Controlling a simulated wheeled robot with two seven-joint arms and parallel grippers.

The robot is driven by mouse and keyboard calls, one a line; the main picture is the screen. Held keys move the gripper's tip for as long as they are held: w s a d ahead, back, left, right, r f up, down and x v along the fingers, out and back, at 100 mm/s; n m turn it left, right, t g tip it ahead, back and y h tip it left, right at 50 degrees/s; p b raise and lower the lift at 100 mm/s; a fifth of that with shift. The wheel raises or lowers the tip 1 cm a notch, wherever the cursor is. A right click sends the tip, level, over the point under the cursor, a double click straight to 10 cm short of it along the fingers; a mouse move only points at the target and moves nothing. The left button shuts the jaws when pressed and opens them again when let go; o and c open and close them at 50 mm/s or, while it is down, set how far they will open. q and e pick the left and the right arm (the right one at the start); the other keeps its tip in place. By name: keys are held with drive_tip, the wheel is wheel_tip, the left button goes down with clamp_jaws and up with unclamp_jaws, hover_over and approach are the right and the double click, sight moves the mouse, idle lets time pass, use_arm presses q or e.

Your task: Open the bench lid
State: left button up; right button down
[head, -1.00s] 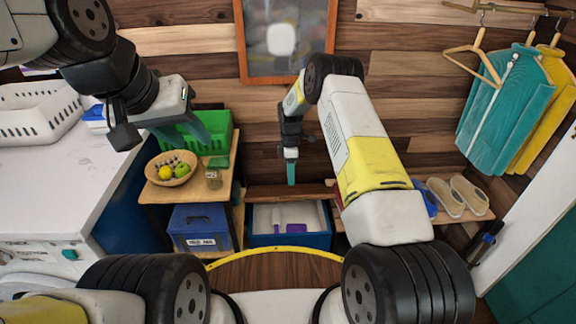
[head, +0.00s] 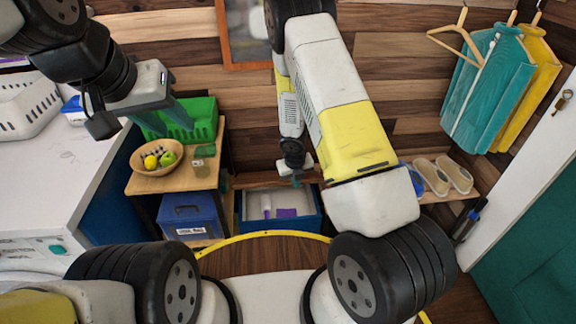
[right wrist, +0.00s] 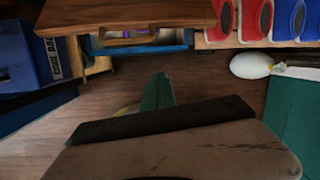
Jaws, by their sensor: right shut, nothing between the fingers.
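The bench is a blue-walled box (head: 281,229) with a pale interior, low at the wall in the head view. A purple thing and a pale one lie inside. Its brown wooden lid (head: 262,182) shows as a narrow strip at the back, so the box looks at least partly uncovered; the lid angle is hard to read. In the right wrist view a brown board (right wrist: 130,14), probably this lid, spans the top, with the blue box (right wrist: 150,48) beyond. My right gripper (head: 297,181) is shut and empty over the box's back right. My left gripper (head: 176,114) hangs by the green basket, its jaws unclear.
A small wooden stand (head: 186,182) holds a fruit bowl (head: 145,163) and a green basket (head: 205,122). A blue labelled box (head: 190,216) sits below. Slippers (head: 432,176) lie on a low shelf at right. A white counter (head: 60,165) fills the left.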

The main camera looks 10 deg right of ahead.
drive_tip(key=w+f, duration=0.5)
drive_tip(key=f, duration=0.2)
drive_tip(key=shift+w+a+f, duration=0.15)
drive_tip(key=shift+f, duration=0.15)
idle(0.4)
